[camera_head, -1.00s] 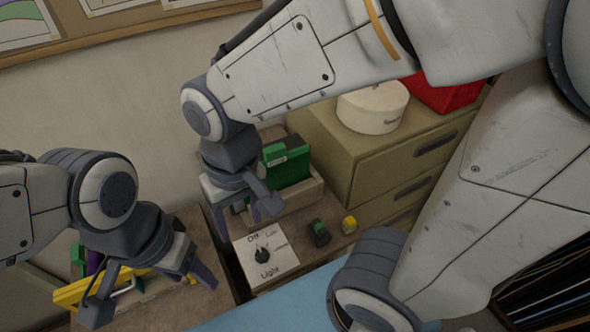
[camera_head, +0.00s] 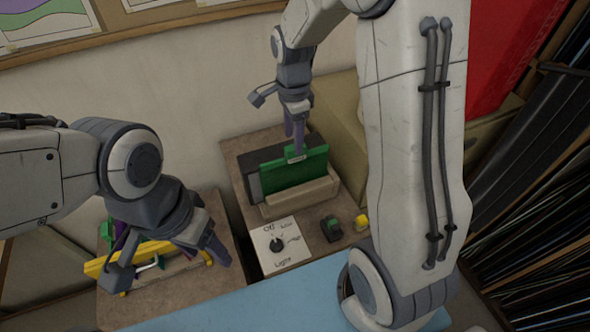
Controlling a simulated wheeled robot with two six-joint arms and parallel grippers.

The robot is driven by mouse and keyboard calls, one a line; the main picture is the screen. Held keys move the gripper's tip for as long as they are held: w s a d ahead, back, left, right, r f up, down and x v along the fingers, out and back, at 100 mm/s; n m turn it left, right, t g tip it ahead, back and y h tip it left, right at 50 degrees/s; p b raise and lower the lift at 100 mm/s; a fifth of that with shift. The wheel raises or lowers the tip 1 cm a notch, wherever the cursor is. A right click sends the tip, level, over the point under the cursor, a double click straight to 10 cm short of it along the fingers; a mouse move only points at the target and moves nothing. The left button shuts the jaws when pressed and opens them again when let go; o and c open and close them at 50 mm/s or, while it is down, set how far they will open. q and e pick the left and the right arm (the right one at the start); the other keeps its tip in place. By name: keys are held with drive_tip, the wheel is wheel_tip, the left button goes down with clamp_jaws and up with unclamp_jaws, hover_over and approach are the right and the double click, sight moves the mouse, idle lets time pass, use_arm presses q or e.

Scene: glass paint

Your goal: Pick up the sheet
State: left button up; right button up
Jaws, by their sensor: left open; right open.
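A green sheet (camera_head: 285,174) stands upright in a light wooden holder (camera_head: 302,199) on the right-hand wooden surface. A small pale label is on its top edge. My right gripper (camera_head: 296,138) points down right over this top edge, its fingertips close to the label. It is open; I cannot tell whether the fingers straddle or touch the sheet. My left gripper (camera_head: 214,250) is open and empty, over the right part of the left-hand wooden surface, away from the sheet.
A yellow item (camera_head: 97,267) is near my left gripper. The blue surface (camera_head: 240,300) in front is clear.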

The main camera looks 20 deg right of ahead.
drive_tip(key=f, duration=0.1)
drive_tip(key=f+p, duration=0.2)
drive_tip(key=f, duration=0.1)
drive_tip(key=shift+d+f, duration=0.1)
drive_tip(key=shift+d, duration=0.15)
drive_tip(key=shift+f, duration=0.55)
clamp_jaws()
